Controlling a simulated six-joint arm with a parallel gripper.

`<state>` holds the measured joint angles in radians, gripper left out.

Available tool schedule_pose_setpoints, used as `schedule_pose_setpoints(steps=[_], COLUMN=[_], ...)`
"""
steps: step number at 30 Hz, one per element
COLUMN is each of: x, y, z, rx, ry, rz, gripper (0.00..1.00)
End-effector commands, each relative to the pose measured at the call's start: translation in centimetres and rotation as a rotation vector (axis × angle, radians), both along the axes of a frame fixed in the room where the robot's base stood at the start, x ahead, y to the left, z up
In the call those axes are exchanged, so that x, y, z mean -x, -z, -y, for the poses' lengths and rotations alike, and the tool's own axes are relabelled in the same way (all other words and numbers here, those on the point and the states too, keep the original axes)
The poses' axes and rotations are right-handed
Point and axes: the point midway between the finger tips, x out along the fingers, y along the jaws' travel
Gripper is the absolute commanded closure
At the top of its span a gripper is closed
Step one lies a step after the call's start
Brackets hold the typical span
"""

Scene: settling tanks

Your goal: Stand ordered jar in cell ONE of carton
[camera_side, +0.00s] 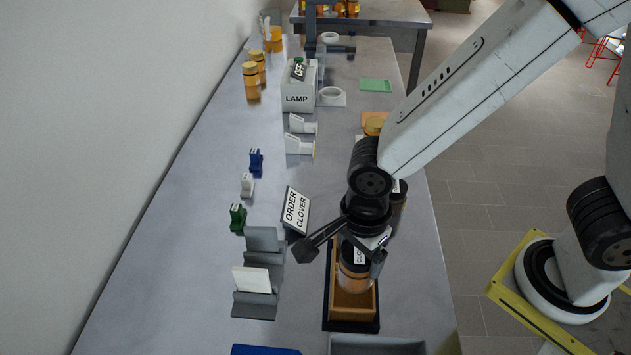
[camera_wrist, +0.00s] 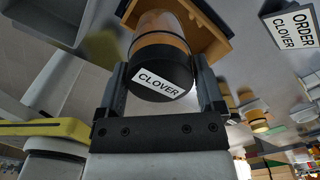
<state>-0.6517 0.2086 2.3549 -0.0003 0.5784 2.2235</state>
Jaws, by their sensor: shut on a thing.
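My gripper (camera_wrist: 160,95) is shut on the jar with a black lid labelled CLOVER (camera_wrist: 165,82); its lower part is amber. In the side view the jar (camera_side: 354,275) is upright, in or just above the wooden carton (camera_side: 352,314); I cannot tell if it touches the floor. My gripper (camera_side: 360,258) is over the carton in that view. The order sign (camera_side: 296,209) reads ORDER CLOVER and stands left of the carton. It also shows in the wrist view (camera_wrist: 293,30). Cell markings are not readable.
A grey holder with a white card (camera_side: 254,281) stands left of the carton. Small blue, white and green pieces (camera_side: 238,218) stand farther back. A grey bin (camera_side: 377,345) is in front.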

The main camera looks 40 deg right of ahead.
Motion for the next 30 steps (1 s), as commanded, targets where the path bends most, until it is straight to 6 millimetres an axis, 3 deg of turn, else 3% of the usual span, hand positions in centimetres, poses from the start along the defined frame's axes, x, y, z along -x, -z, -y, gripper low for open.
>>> schedule_pose_setpoints(steps=[11,22,30], x=[0.3,0.3,0.2], y=[0.5,3.9,4.5], z=[-0.3,-0.2,-0.3], rx=[0.000,0.001,-0.001], ry=[-0.001,-0.001,-0.001], rz=[0.000,-0.002,0.001], gripper=[0.90,0.90,0.90])
